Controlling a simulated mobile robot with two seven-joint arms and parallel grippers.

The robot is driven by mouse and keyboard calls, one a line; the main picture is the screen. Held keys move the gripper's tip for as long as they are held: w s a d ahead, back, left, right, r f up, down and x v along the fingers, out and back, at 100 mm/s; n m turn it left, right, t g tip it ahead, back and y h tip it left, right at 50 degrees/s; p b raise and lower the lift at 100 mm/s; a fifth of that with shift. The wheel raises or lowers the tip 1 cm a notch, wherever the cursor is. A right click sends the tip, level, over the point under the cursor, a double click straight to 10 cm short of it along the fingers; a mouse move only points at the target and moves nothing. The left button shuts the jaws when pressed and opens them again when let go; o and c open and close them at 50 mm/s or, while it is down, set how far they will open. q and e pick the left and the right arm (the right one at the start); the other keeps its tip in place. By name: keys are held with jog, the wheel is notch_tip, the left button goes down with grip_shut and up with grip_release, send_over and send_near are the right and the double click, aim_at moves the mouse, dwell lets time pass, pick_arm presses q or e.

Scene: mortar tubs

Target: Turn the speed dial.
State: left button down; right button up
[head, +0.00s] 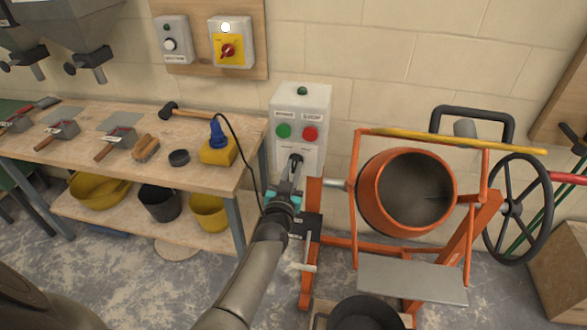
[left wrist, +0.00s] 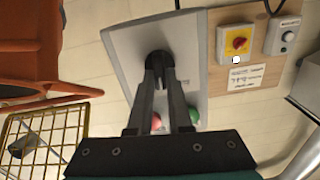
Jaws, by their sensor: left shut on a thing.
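The grey control box (head: 301,95) stands behind the orange mixer, with a green button (head: 283,131) and a red button (head: 310,133) on its front. My left gripper (head: 294,165) reaches the front of this box, below the buttons. In the left wrist view, my left gripper (left wrist: 160,78) is shut on a round black dial (left wrist: 157,57) on the box face. The fingers cover part of the dial, and its pointer and marks cannot be read. In the head view the gripper hides most of it. My right gripper is not in view.
The orange mixer (head: 367,197) with its drum and handwheel (head: 516,212) stands close to the right of my left arm. A workbench (head: 215,122) with trowels, a brush and a blue-and-yellow tool (head: 218,152) lies left. A wall board holds a red rotary switch (head: 228,51) and another dial (head: 170,44).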

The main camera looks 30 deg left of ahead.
pick_arm(q)
jog(key=n, duration=0.3)
jog(key=shift+a+n, duration=0.1)
jog(key=shift+n, duration=0.3)
jog(key=n, duration=0.4)
jog(key=shift+a+f, duration=0.1)
jog(key=shift+n, duration=0.3)
jog(key=c, duration=0.8)
grip_release()
jog(key=shift+s, duration=0.1)
jog(key=shift+c, duration=0.2)
jog(key=v, duration=1.5)
jog(key=shift+p, duration=0.4)
